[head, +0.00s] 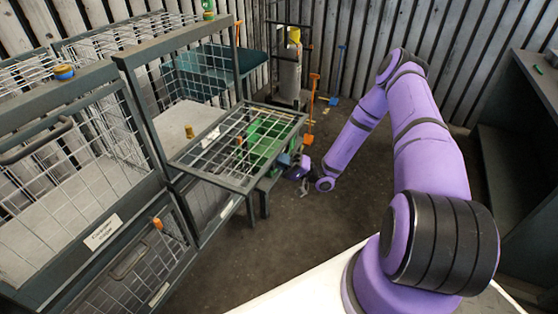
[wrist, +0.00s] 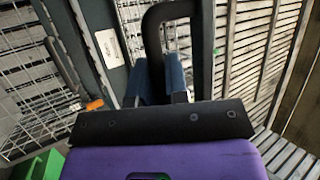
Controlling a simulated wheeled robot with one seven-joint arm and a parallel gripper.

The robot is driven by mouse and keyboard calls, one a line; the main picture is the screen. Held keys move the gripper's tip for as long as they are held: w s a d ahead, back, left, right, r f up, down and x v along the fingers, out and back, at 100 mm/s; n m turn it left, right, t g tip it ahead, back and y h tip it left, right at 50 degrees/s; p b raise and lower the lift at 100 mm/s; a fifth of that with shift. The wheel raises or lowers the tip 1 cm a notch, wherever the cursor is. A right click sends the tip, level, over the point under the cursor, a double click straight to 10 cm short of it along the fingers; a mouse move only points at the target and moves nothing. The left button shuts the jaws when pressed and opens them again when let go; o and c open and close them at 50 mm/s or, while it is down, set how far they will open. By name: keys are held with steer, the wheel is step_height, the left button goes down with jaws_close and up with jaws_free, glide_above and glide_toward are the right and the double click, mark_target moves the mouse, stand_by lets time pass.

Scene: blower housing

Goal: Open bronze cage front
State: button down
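A dark-framed mesh cage front (head: 283,118) is swung down and stands out roughly level from the right cage at the left of the head view. No bronze colour is plain on it. My gripper (head: 299,168) is low at the front's outer right edge, small and partly hidden there. In the wrist view, my blue fingers (wrist: 158,80) sit on either side of one leg of a dark U-shaped handle (wrist: 172,12) and appear shut on it. A white label (wrist: 107,46) shows on the frame beside it.
A closed cage (head: 60,165) with its own handle is at the left. A green crate (head: 262,140) shows beneath the mesh. A hand truck with a cylinder (head: 288,72) and an orange-handled tool (head: 312,98) stand behind. A dark bench (head: 515,150) is at right; the middle floor is clear.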

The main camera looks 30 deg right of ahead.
mark_target(283, 148)
steer(key=shift+s+r+m+h, duration=0.1)
steer(key=shift+r+m+h, duration=0.35)
steer(key=shift+r, duration=0.9)
steer(key=shift+r+m+h, duration=0.25)
steer(key=shift+r+h, duration=0.4)
steer(key=shift+r, duration=0.65)
steer(key=c, duration=1.4)
jaws_free()
steer(key=shift+d, duration=0.1)
steer(key=v, duration=1)
steer(key=shift+s+d, duration=0.2)
steer(key=shift+d, duration=0.15)
steer(key=shift+f, duration=0.15)
